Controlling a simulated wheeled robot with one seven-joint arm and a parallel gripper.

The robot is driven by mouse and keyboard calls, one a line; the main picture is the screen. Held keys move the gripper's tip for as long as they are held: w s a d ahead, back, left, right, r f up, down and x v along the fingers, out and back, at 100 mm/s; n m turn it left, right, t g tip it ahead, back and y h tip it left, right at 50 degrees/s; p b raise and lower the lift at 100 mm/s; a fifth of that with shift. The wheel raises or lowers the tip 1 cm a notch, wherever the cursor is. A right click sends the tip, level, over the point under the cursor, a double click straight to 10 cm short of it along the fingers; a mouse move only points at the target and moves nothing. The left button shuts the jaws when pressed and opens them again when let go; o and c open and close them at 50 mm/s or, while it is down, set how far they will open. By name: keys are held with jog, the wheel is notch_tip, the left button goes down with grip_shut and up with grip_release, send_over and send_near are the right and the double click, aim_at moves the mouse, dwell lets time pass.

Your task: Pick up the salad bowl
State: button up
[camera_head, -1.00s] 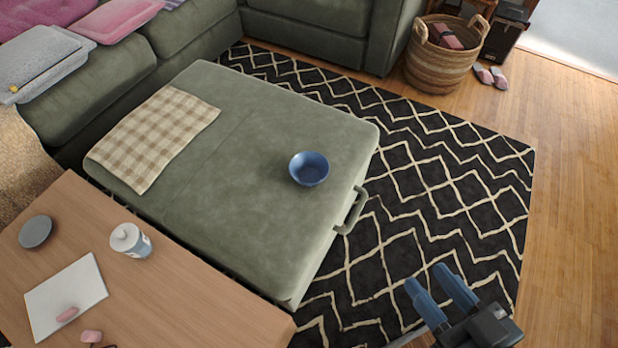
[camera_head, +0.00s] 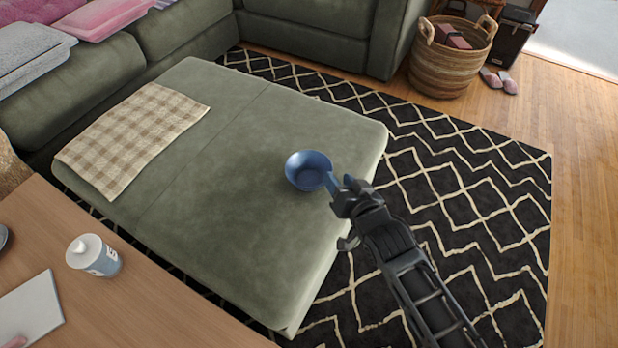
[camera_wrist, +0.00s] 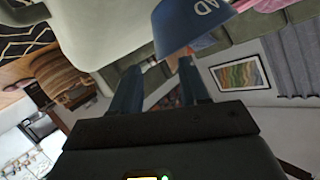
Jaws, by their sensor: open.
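The blue salad bowl (camera_head: 308,169) sits upright on the green ottoman (camera_head: 240,190), near its right edge. My gripper (camera_head: 331,184) reaches in from the lower right, its blue fingers overlapping the bowl's right rim in the head view. In the wrist view the bowl (camera_wrist: 185,28) shows large at the top, just beyond the fingertips, with white marking on its side. My gripper there (camera_wrist: 160,68) has its two fingers spread apart and nothing between them. The right finger's tip is close to the bowl; I cannot tell if they touch.
A checked cloth (camera_head: 135,135) lies on the ottoman's left part, with bare surface between it and the bowl. A wooden table (camera_head: 130,290) with a white jar (camera_head: 92,256) is at the lower left. A wicker basket (camera_head: 447,65) stands at the upper right beyond the patterned rug (camera_head: 470,185).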

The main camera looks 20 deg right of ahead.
aim_at(325, 161)
jog(key=b+x, duration=0.1)
jog(key=x, duration=0.6)
jog(key=shift+w+b, duration=0.2)
jog(key=shift+b, duration=0.15)
jog(key=shift+c, duration=0.2)
grip_shut()
